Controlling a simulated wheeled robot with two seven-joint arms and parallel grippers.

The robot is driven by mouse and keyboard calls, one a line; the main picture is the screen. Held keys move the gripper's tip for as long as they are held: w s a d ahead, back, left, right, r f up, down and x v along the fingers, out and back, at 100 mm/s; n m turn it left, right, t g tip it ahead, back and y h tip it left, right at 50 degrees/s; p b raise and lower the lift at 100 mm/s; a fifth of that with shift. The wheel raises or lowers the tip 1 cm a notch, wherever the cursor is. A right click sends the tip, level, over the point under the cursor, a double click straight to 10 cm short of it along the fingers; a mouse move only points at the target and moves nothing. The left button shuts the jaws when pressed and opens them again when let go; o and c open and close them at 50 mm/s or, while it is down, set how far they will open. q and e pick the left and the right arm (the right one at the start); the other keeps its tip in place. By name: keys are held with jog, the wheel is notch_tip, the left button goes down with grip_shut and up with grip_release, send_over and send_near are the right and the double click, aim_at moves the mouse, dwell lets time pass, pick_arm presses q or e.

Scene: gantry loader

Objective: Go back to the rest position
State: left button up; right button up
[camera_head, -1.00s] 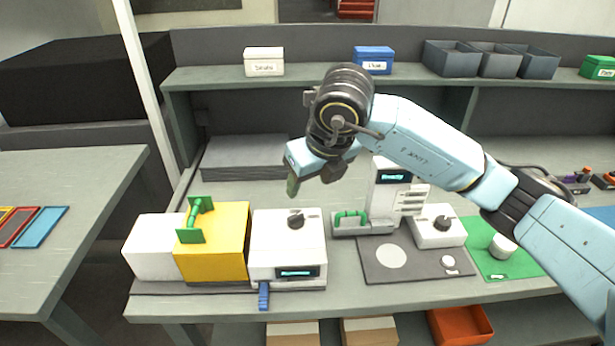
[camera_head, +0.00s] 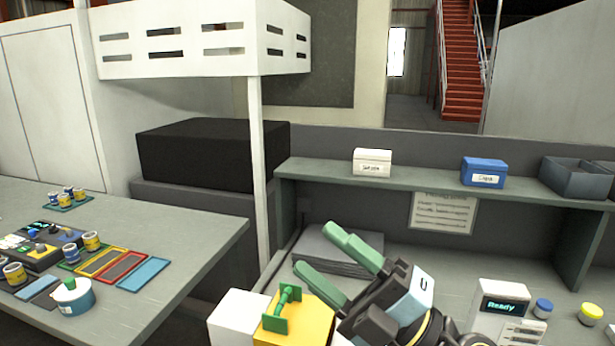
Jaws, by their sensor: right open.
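My right gripper (camera_head: 316,249) shows at the bottom middle of the head view. Its two green fingers are spread apart with nothing between them. They point up and to the left, above the workbench as seen in the picture. The gripper hides part of the machine with the yellow block (camera_head: 312,318) and green handle (camera_head: 286,300). My left gripper is not in view.
The workbench has a shelf (camera_head: 400,178) with a white box (camera_head: 371,163), a blue box (camera_head: 483,173) and grey bins (camera_head: 578,178). A lit "Ready" display (camera_head: 503,308) stands right of my gripper. A white post (camera_head: 259,180) separates the bench from the left table (camera_head: 190,235).

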jog(key=w+d+f+m+t+h, duration=0.2)
jog(key=w+d+m+t+h, duration=0.2)
jog(key=d+m+t+h, duration=0.7)
jog(key=s+d+f+m+g+h, duration=0.1)
jog(key=d+f+m+g+h, duration=0.25)
jog(key=f+m+h, duration=0.4)
jog(key=s+d+f+m+g+h, duration=0.1)
jog(key=d+f+m+g+h, duration=0.25)
jog(key=f+m, duration=0.6)
jog(key=s+d+f+g, duration=0.2)
jog(key=s+f+g, duration=0.9)
jog(key=s+f, duration=0.7)
jog(key=s+f+g, duration=0.1)
jog(key=s+f, duration=0.1)
jog(key=f, duration=1)
jog(key=s+f, duration=0.2)
jog(key=f, duration=1.1)
jog(key=s+d+f+g, duration=0.1)
jog(key=s+d+f, duration=0.1)
jog(key=s+f, duration=1.2)
jog(key=shift+s+d+g, duration=0.2)
jog(key=shift+s+g, duration=0.1)
jog(key=shift+s, duration=0.75)
